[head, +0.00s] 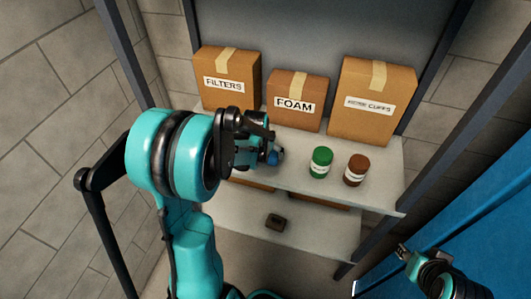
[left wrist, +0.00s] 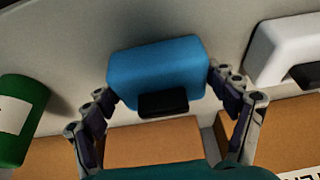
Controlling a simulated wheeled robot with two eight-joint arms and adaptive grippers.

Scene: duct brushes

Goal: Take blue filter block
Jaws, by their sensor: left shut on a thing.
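The blue filter block (left wrist: 157,70) has a black piece on its near face. It sits between the two fingers of my left gripper (left wrist: 163,88), which is shut on it in the left wrist view. In the head view, my left gripper (head: 266,147) is over the upper shelf, and only a small blue part of the block (head: 277,157) shows past it. I cannot tell whether the block touches the shelf. My right gripper (head: 404,254) is at the lower right, away from the shelf, too small to read.
A white block (left wrist: 285,45) is close right in the wrist view. A dark item (head: 275,222) lies below.

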